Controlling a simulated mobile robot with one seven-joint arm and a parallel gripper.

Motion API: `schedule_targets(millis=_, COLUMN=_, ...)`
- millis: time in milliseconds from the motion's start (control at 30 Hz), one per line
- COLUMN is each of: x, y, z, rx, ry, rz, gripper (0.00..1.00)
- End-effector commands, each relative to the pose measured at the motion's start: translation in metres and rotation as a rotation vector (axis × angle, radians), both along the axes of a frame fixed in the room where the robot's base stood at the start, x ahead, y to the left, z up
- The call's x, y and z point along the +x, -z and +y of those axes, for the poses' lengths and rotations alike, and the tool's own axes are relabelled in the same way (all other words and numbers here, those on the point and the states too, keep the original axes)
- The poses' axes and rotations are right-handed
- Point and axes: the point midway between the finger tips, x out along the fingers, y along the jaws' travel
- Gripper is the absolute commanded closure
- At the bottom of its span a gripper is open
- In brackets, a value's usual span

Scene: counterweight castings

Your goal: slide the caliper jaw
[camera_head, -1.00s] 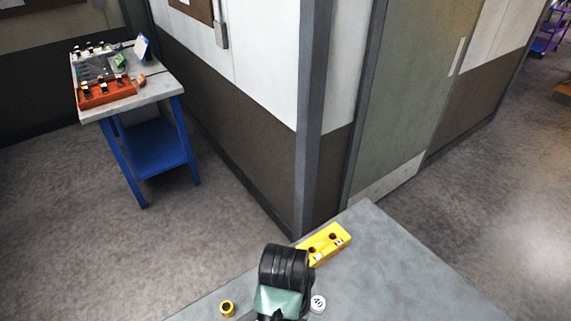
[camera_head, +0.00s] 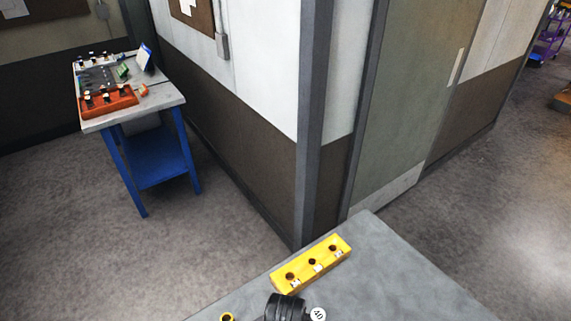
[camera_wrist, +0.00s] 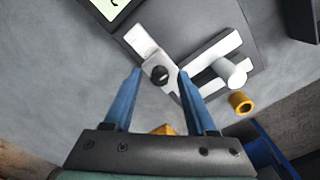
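In the wrist view, my gripper (camera_wrist: 159,74) is open, with its two blue fingers apart. A black round knob (camera_wrist: 159,74) on a pale metal plate (camera_wrist: 148,47) shows between the fingertips. I cannot tell whether the fingers touch it. This looks like the caliper's jaw part. In the head view the caliper cannot be seen; my black wrist part shows at the bottom edge.
A brass ring (camera_head: 227,317) lies on the grey worktop (camera_head: 400,280); it also shows in the wrist view (camera_wrist: 240,103). A white disc (camera_head: 318,314) and yellow three-hole block (camera_head: 312,266) are nearby. A screen (camera_wrist: 107,7) is in the wrist view. A blue-legged table (camera_head: 150,155) stands far left.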

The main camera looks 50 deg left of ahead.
Motion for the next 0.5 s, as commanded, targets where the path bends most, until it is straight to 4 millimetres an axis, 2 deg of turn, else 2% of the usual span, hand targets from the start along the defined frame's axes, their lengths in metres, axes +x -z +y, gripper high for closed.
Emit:
schedule_targets(millis=33, x=0.0001, y=-0.0002, z=0.0001, rx=0.0, ry=0.0, rz=0.0, gripper=0.51)
schedule_targets(millis=67, x=0.0002, y=-0.0003, z=0.0001, rx=0.0, ry=0.0, rz=0.0, gripper=0.56)
schedule_targets(millis=300, x=0.0002, y=-0.0005, z=0.0001, rx=0.0, ry=0.0, rz=0.0, gripper=0.99)
schedule_targets(millis=500, x=0.0002, y=-0.0006, z=0.0001, rx=0.0, ry=0.0, rz=0.0, gripper=1.0)
